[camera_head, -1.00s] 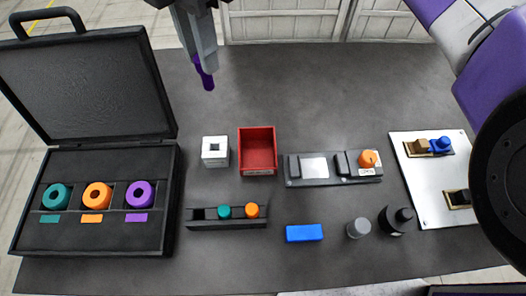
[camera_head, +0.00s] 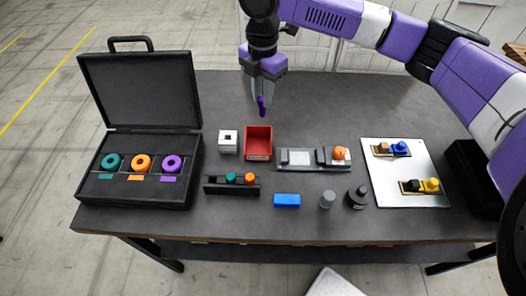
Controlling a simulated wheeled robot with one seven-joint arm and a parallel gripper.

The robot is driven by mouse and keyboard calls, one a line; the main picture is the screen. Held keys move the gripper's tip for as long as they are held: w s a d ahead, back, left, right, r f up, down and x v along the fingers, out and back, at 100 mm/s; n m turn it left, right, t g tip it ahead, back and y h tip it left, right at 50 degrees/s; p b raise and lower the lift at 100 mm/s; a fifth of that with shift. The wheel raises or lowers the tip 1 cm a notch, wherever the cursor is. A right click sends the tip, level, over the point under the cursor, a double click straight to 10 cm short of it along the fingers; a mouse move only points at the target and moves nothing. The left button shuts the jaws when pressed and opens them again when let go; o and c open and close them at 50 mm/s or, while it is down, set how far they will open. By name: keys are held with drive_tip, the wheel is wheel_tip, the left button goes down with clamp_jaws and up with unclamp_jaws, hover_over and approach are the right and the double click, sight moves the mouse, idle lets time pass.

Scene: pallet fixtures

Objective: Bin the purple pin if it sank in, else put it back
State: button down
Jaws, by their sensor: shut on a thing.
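My gripper (camera_head: 262,96) is shut on the purple pin (camera_head: 262,106), which hangs down below the fingers. It is held above the table, behind the red bin (camera_head: 258,143). The red bin is open at the top and looks empty. A white block with a dark square hole (camera_head: 228,142) stands just left of the bin. A black rack (camera_head: 231,189) in front holds a teal pin (camera_head: 231,177) and an orange pin (camera_head: 249,178); its left place is empty.
An open black case (camera_head: 88,189) at left holds teal, orange and purple rings (camera_head: 172,164). Right are a grey fixture with an orange knob (camera_head: 339,153) and a white board (camera_head: 400,205) with connectors. A blue block (camera_head: 286,200), grey cylinder (camera_head: 327,199) and black object (camera_head: 356,197) stand in front.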

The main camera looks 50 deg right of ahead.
sight(262, 111)
drive_tip(key=shift+w+f+n, duration=0.1)
drive_tip(key=shift+w+n, duration=0.1)
drive_tip(key=shift+n, duration=0.2)
wheel_tip(262, 111, down, 6)
drive_tip(key=b, duration=0.5)
drive_tip(key=c, duration=1.2)
unclamp_jaws()
drive_tip(key=shift+o, duration=0.2)
drive_tip(key=shift+r+b, duration=0.8)
drive_tip(key=shift+r, duration=3.2)
